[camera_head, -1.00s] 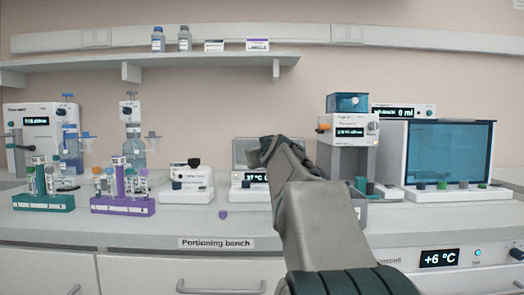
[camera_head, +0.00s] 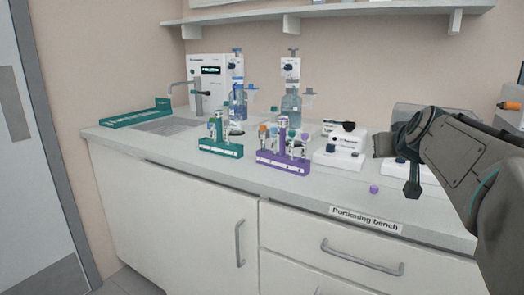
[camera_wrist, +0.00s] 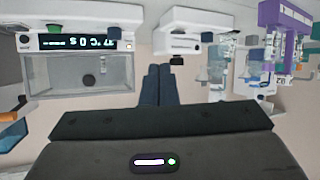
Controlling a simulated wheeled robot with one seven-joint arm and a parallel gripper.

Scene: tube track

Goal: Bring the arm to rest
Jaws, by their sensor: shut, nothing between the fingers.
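My arm comes in from the right edge of the head view. My gripper (camera_head: 412,192) points down at its end, over the front part of the bench, and looks empty. In the wrist view its two dark fingers (camera_wrist: 158,72) lie side by side, shut with nothing between them. The wrist view looks upside down. It shows a device with a lit display (camera_wrist: 82,44) to the left of the fingers and a white device (camera_wrist: 180,35) beyond them.
The bench (camera_head: 190,165) holds a green tube rack (camera_head: 221,149), a purple tube rack (camera_head: 283,163) and a white device (camera_head: 340,158) left of my gripper. A small purple cap (camera_head: 374,189) lies near the front edge. A sink (camera_head: 167,126) and long green tray (camera_head: 136,116) are farther left.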

